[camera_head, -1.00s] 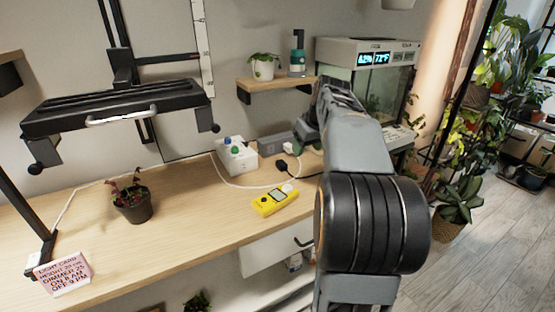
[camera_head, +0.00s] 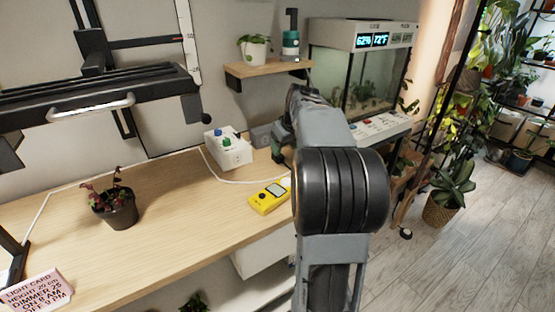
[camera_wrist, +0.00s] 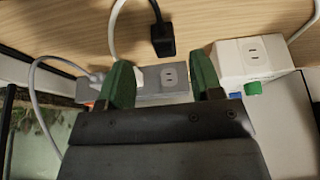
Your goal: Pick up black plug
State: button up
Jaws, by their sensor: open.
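The black plug (camera_wrist: 162,40) lies on the wooden bench top in the wrist view, with its dark cord running up out of the picture. My gripper (camera_wrist: 163,78) is open, its two green fingers spread and nothing between them. The plug appears just above the gap between the fingertips, apart from both. A grey outlet strip (camera_wrist: 178,93) shows between and behind the fingers, with one bare socket. In the head view my gripper (camera_head: 279,148) is partly visible at the bench's back right, and my arm hides the black plug.
A white plug (camera_wrist: 138,76) sits in the strip beside the left finger. A white box (camera_head: 228,147) with green and blue knobs stands left of my gripper. A yellow meter (camera_head: 268,198) and a potted plant (camera_head: 115,208) are on the bench. A tank (camera_head: 360,75) stands at the right.

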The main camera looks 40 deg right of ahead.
aim_at(281, 156)
jog(key=shift+b+x, duration=0.95)
jog(key=shift+x, duration=1.7)
jog(key=shift+s+a, duration=0.15)
jog(key=c, duration=1)
jog(key=shift+r, duration=0.1)
